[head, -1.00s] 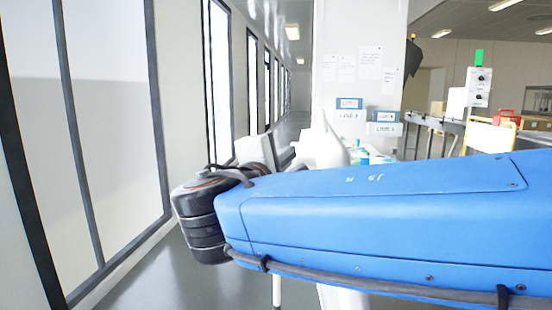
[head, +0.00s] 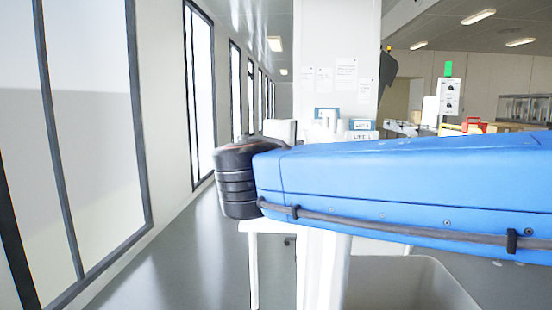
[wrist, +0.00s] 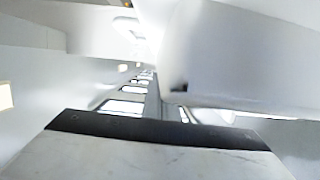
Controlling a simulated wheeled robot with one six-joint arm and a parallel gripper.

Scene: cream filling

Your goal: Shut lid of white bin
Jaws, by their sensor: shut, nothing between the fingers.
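A pale grey-white bin (head: 436,288) stands at the bottom of the head view, right of centre, below my blue arm. Its rim and part of its inside show, so it looks open at the top. I cannot make out its lid for certain. My gripper is hidden behind my arm in the head view. In the wrist view a pale block with a black front edge fills the bottom, which looks like my gripper (wrist: 158,128), shut and empty. A large white shape hangs at upper right there; I cannot tell what it is.
A white table (head: 262,226) stands beyond my arm, partly hidden. Blue-and-white boxes (head: 362,125) sit behind the arm near a white pillar (head: 338,40). Windows (head: 95,130) line the left wall. The grey floor (head: 190,260) at lower left is clear.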

